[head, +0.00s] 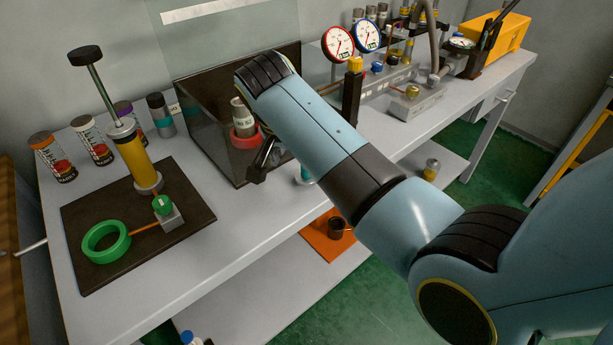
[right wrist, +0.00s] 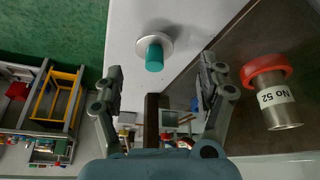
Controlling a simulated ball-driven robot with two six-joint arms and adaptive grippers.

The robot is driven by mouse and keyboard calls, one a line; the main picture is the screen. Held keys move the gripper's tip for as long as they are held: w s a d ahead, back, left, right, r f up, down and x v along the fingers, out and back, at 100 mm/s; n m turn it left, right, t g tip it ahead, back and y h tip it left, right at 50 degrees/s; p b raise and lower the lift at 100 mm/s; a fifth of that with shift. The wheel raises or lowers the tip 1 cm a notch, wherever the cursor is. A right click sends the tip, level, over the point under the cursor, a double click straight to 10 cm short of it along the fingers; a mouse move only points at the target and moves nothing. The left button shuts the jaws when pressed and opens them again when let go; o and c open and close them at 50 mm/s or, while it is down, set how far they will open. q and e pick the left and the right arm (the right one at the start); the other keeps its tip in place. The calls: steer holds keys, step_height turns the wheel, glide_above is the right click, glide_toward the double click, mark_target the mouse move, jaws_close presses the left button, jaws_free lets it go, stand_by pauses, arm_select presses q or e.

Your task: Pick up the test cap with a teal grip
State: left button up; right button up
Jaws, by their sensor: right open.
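The test cap with a teal grip (right wrist: 154,56) stands on the light bench top in the right wrist view. It has a white round flange and a short teal cylinder. In the head view only a small part of the cap (head: 304,176) shows beside my right arm, which hides the rest. My right gripper (right wrist: 161,68) is open and empty. Its two fingers lie to either side of the cap in the right wrist view, and the cap appears beyond the fingertips. In the head view the gripper (head: 262,163) is partly hidden by my arm. My left gripper is not in view.
A dark open-topped bin (head: 211,128) is close beside the gripper; a metal cylinder labelled No 52 (right wrist: 279,107) with a red ring is in it. A dark mat (head: 95,265) with a hand pump and a green ring lies left. Gauges (head: 337,43) stand behind.

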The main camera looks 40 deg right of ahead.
mark_target(306, 175)
steer(key=x, duration=0.2)
steer(key=d+x, duration=0.1)
steer(key=x, duration=0.1)
steer(key=shift+s+f, duration=0.15)
steer(key=shift+f, duration=0.05)
steer(key=shift+d+f, duration=0.1)
steer(key=shift+f, duration=0.25)
steer(key=shift+c, duration=0.2)
steer(key=c, duration=1.3)
steer(key=shift+r, duration=0.15)
